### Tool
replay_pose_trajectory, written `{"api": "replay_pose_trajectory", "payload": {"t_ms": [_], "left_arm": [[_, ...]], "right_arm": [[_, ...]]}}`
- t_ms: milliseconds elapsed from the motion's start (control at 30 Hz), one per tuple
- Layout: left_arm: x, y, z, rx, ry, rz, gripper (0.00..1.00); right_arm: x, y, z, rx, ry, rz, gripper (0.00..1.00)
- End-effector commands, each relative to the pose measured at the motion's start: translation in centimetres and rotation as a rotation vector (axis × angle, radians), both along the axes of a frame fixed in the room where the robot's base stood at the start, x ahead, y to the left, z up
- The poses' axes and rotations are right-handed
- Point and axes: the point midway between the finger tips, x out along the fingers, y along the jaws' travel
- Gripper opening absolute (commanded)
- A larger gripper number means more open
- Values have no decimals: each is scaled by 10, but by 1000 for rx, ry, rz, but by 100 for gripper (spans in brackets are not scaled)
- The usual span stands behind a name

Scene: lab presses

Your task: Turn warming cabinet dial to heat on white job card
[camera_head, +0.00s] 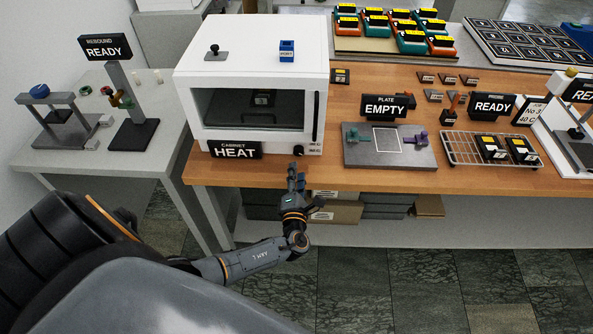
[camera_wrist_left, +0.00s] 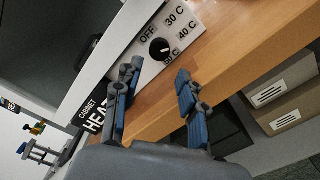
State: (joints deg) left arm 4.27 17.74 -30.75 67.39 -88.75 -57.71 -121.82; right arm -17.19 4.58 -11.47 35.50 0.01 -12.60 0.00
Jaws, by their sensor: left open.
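The white warming cabinet (camera_head: 252,80) stands on the wooden bench with a HEAT sign (camera_head: 234,150) at its lower left. Its black dial (camera_head: 298,150) is at the lower right of the front; in the left wrist view the dial (camera_wrist_left: 160,49) is ringed by OFF, 30 C, 40 C and 50 C. I cannot tell surely which label its mark faces. The white job card (camera_head: 530,112) on the right reads No 3, 40 C. My left gripper (camera_head: 296,170) is open and empty, just in front of and below the dial. In the wrist view its fingertips (camera_wrist_left: 158,72) flank the dial, apparently short of it.
A grey plate fixture (camera_head: 360,157) with an EMPTY sign and a wire rack (camera_head: 455,150) with black blocks stand to the right. A side table (camera_head: 75,145) with a READY sign is at left. The floor before the bench is clear.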

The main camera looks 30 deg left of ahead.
Motion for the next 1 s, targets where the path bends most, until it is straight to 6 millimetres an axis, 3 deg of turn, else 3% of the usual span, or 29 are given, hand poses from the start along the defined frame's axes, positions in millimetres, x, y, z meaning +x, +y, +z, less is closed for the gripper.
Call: {"api": "replay_pose_trajectory", "payload": {"t_ms": [100, 300, 900, 1000], "left_arm": [[-20, -12, -1, -1, 2, -1, 41], [-37, -23, 0, 0, 0, -1, 41], [-40, -25, 0, -1, -1, 0, 41], [-43, -22, -13, -45, 11, 7, 41]], "right_arm": [[0, 0, 0, 0, 0, 0, 0], [0, 0, 0, 0, 0, 0, 0], [0, 0, 0, 0, 0, 0, 0], [0, 0, -2, 0, 0, 0, 0]]}}
